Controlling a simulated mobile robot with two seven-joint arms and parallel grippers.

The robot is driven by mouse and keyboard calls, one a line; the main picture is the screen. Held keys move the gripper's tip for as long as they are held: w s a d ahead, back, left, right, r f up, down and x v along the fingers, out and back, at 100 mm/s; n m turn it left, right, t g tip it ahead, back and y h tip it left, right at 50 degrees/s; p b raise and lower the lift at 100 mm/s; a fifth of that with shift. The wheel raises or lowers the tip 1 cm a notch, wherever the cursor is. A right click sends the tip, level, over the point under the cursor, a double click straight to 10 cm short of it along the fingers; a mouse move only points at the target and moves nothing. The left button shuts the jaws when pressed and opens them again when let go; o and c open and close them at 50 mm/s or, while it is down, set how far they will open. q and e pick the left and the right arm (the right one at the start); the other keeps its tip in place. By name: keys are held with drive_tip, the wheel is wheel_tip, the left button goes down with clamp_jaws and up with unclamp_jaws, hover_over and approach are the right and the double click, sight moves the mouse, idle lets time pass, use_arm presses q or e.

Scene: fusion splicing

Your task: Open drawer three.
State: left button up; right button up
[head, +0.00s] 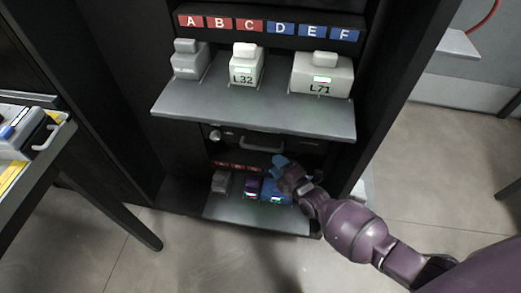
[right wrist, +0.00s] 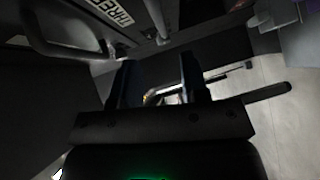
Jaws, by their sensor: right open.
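A dark closed drawer front with a grey bar handle (head: 262,147) sits between two pulled-out shelves of the black cabinet in the head view. In the right wrist view a plate reading THREE (right wrist: 110,12) shows at the top, beside a curved bar handle (right wrist: 65,45). My right gripper (head: 281,161) is just below and right of the handle in the head view, apart from it. In the right wrist view my right gripper (right wrist: 157,75) is open, with the handle to the left of its fingers and not between them. My left gripper is not in view.
The upper shelf (head: 250,112) holds grey modules under labels A to F and overhangs the drawer. The lower shelf (head: 245,211) sticks out below, with small grey, purple and blue modules near my right gripper. A table (head: 45,150) stands at left. Floor is clear in front.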

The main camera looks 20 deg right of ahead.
sight(262, 149)
use_arm(q)
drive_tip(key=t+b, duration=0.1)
drive_tip(key=b, duration=0.2)
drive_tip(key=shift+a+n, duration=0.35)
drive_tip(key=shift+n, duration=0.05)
use_arm(e)
drive_tip(key=x, duration=0.9)
drive_tip(key=shift+w, duration=0.2)
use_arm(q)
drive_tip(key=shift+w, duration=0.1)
use_arm(e)
clamp_jaws()
